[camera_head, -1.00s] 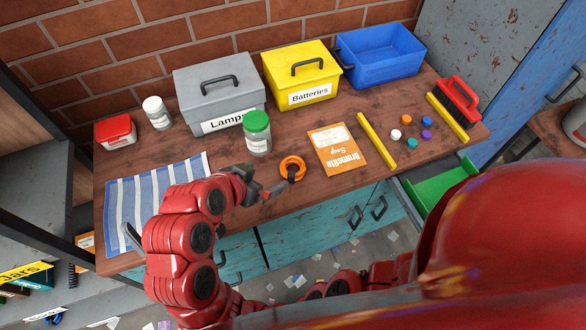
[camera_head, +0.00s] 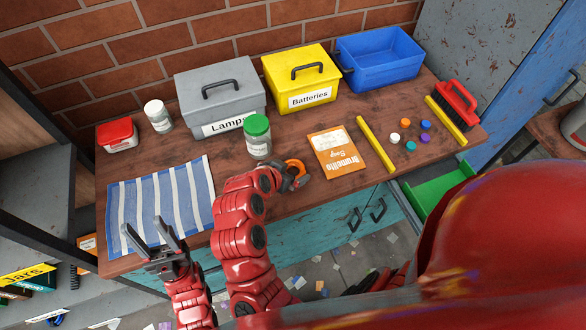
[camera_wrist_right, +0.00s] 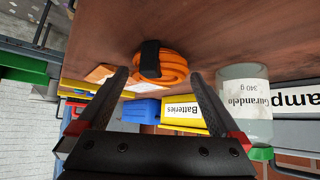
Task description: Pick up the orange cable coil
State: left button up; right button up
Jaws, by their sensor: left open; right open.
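The orange cable coil (camera_head: 295,165) lies near the front edge of the wooden bench in the head view, partly hidden by my right gripper (camera_head: 289,178). In the right wrist view the coil (camera_wrist_right: 172,72) has a black strap and shows between and just past the fingertips of my right gripper (camera_wrist_right: 158,80). That gripper is open, with a finger on either side of the coil in this view; I cannot tell if either touches it. My left gripper (camera_head: 160,236) is open and empty at the front left, by the striped cloth.
A green-lidded jar (camera_head: 257,138) stands close behind the coil. An orange soap packet (camera_head: 336,153) lies to its right, then a yellow bar (camera_head: 375,143). The grey Lamps box (camera_head: 222,100) and yellow Batteries box (camera_head: 300,78) stand behind. A striped cloth (camera_head: 160,198) lies left.

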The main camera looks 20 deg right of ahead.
jog(key=shift+x, duration=0.9)
jog(key=c, duration=1.2)
jog(key=shift+r, duration=0.15)
jog(key=shift+c, duration=0.2)
